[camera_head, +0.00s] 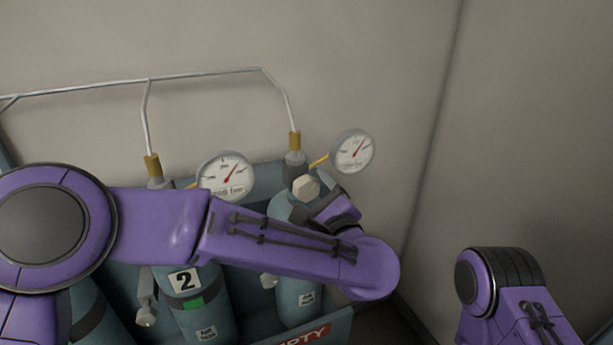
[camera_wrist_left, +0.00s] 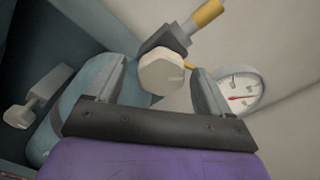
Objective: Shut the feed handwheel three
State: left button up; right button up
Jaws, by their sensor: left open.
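The feed handwheel three (camera_head: 306,187) is a pale, faceted knob on the valve of the rightmost cylinder (camera_head: 287,207). In the left wrist view the handwheel (camera_wrist_left: 161,74) sits between and just beyond the fingertips of my left gripper (camera_wrist_left: 158,80). The gripper is open, one finger on each side, and I see no clear contact. In the head view my left forearm covers the middle of that cylinder and its number, and the gripper's fingers are mostly hidden. My right arm shows at the lower right, but its gripper is out of view.
A gauge (camera_head: 352,152) stands right of the handwheel, close to the right finger in the wrist view. Cylinder 2 (camera_head: 201,310) with its own gauge (camera_head: 226,176) stands to the left. A thin pipe (camera_head: 205,74) runs above along the wall. A red label (camera_head: 305,337) partly reads "EMPTY".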

pick_arm(q)
jog(key=shift+x, duration=0.85)
jog(key=shift+d, duration=0.15)
pick_arm(e)
jog(key=shift+s+r, duration=0.1)
jog(key=shift+r, duration=0.4)
pick_arm(q)
jog(key=c, duration=1)
jog(key=shift+f+m+b, duration=0.2)
jog(key=shift+m+b, duration=0.2)
jog(key=shift+b, duration=0.1)
jog(key=shift+c, duration=0.2)
jog(key=shift+w+m+b, duration=0.1)
jog(key=shift+m+b, duration=0.8)
jog(key=shift+b, duration=0.3)
jog(key=shift+m+b, duration=0.95)
jog(key=shift+m, duration=0.15)
jog(key=shift+r+m+b, duration=0.2)
jog(key=shift+m+b, duration=0.4)
jog(key=shift+m, duration=0.4)
pick_arm(e)
notch_tip(320, 180, down, 7)
